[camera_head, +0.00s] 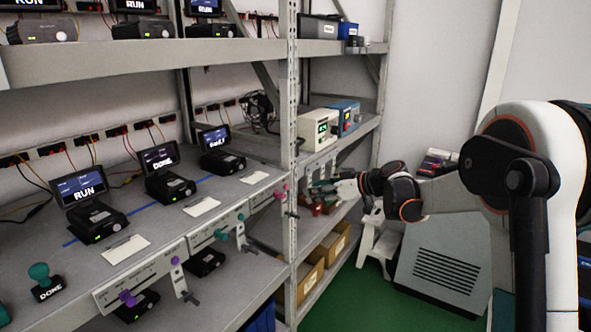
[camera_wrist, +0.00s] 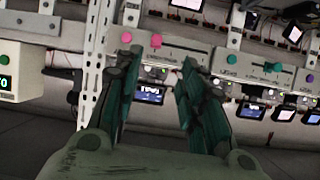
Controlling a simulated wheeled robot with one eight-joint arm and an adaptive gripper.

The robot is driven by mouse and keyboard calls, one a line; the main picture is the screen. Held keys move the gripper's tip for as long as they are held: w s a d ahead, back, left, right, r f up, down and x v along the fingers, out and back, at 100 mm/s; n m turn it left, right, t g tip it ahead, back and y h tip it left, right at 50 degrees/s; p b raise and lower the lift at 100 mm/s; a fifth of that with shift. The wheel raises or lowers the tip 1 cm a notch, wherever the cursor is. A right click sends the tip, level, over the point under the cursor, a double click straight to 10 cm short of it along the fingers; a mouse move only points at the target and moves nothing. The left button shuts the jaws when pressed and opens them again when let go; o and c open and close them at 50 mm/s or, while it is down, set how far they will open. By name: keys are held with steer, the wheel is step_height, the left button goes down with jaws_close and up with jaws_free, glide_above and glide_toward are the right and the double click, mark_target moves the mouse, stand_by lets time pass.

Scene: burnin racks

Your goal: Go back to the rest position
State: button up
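My arm reaches in from the right of the head view. My gripper (camera_head: 322,187) is beside the rack's middle upright, at about the height of the middle shelf. In the wrist view, my gripper (camera_wrist: 158,62) shows two dark green fingers spread apart with nothing between them. Slider panels with coloured knobs and small screens appear beyond the fingertips. I cannot tell whether the fingers touch the rack or the small items behind them.
The metal upright (camera_head: 291,120) stands close to my gripper. The shelf (camera_head: 225,190) holds several screen units, white cards and a green-handled stamp (camera_head: 42,280). Instrument boxes (camera_head: 319,128) stand beyond the upright. A grey cabinet (camera_head: 440,268) and white step stool (camera_head: 380,240) are below my arm. Green floor shows there.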

steer(key=s+r+m+g+h, duration=0.1)
steer(key=s+r+m+h, duration=0.15)
steer(key=s, duration=0.85)
steer(key=s+r+m+h, duration=0.2)
steer(key=s+h, duration=0.1)
steer(key=s, duration=0.8)
steer(key=s+d+f+m+h, duration=0.2)
steer(key=s+d+f, duration=0.1)
steer(key=s, duration=0.8)
steer(key=s+d+f+m+h, duration=0.2)
steer(key=s+d+f+m, duration=0.1)
steer(key=s, duration=0.8)
steer(key=shift+d+h, duration=0.35)
steer(key=shift+d, duration=0.25)
steer(key=shift+a, duration=0.1)
steer(key=shift+c, duration=0.4)
